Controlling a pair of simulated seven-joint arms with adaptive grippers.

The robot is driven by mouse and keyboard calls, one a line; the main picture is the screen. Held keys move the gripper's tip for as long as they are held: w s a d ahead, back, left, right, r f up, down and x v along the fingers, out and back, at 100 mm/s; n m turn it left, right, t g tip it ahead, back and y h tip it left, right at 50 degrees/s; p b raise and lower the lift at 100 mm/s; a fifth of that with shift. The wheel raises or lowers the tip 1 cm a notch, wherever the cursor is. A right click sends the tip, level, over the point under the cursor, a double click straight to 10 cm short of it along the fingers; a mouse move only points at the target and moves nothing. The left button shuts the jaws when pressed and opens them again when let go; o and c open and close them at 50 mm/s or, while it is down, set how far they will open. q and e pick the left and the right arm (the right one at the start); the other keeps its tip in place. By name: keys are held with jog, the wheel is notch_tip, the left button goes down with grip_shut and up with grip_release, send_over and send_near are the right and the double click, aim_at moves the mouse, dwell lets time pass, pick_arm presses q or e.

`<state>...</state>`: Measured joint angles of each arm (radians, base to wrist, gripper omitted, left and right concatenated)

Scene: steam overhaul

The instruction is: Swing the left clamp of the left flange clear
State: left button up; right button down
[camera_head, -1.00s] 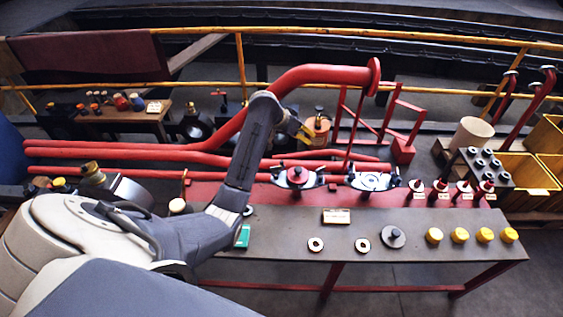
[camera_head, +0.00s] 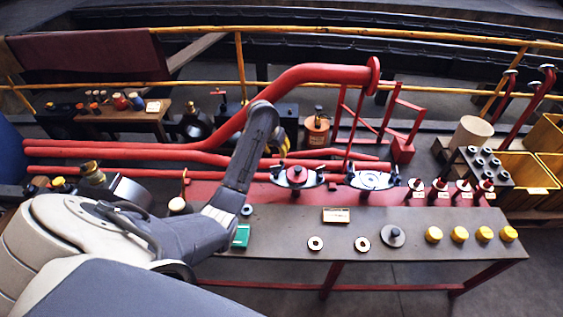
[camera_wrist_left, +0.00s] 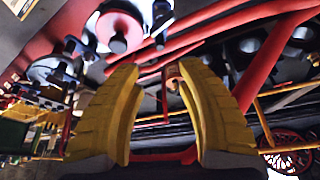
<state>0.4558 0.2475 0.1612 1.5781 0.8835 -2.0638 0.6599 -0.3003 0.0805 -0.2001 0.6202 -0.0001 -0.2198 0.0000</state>
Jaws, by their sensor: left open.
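The left flange (camera_head: 298,176) has a round red centre and dark clamps at its sides, on the red pipe stand behind the bench. Its left clamp (camera_head: 278,168) is on the side nearest my left arm. In the left wrist view the red disc (camera_wrist_left: 119,30) is at the top, with a dark clamp (camera_wrist_left: 161,18) to its right. My left gripper (camera_wrist_left: 160,72) is open and empty, its yellow fingers apart from the flange and clamp. My right gripper is not in view.
A second flange (camera_head: 372,181) with a pale face stands just right. The grey bench (camera_head: 285,222) holds rings, yellow caps (camera_head: 434,234) and a green box (camera_head: 241,236). Red pipes (camera_head: 130,153) run behind the bench, and a copper-coloured canister (camera_head: 316,130) stands beyond.

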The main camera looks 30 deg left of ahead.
aim_at(281, 160)
pick_arm(q)
jog(key=x, duration=1.2)
jog(key=shift+o, duration=0.2)
grip_shut()
jog(key=shift+r, duration=0.1)
